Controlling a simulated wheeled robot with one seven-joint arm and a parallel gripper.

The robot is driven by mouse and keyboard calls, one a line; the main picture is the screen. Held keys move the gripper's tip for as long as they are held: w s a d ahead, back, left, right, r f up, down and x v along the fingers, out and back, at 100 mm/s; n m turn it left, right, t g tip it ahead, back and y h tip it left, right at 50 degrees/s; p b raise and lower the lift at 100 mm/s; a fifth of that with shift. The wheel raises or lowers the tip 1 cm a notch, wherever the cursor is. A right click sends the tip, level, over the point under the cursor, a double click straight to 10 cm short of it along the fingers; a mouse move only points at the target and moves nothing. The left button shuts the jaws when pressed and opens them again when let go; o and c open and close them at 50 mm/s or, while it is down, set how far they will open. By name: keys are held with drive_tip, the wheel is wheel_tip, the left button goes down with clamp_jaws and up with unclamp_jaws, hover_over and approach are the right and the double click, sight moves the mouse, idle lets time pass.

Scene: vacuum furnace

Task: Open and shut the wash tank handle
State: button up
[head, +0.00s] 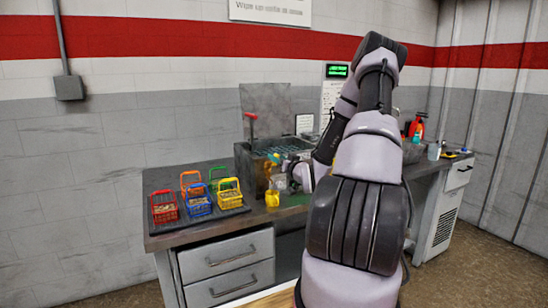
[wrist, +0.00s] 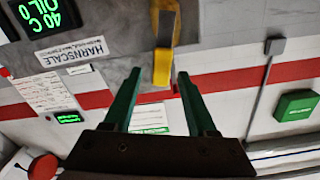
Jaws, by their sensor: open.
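The wash tank (head: 247,172) is a dark grey box on the bench in the head view, with a raised panel (head: 265,100) behind it. In the wrist view, which is upside down, a yellow handle (wrist: 162,68) on a grey and dark bar lies between my gripper's green fingertips (wrist: 159,74). The fingers are apart, with a visible gap on both sides of the handle. I cannot tell how deep the handle sits between them. In the head view my arm hides much of the tank's right side, and the gripper is small at the tank's front.
A red-topped rod (head: 252,118) stands at the tank's back left. Several coloured baskets (head: 198,200) stand on a dark tray to the left. A red bottle (head: 416,127) and other items stand at the bench's right.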

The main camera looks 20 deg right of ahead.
drive_tip(key=s, duration=0.5)
drive_tip(key=shift+s, duration=0.4)
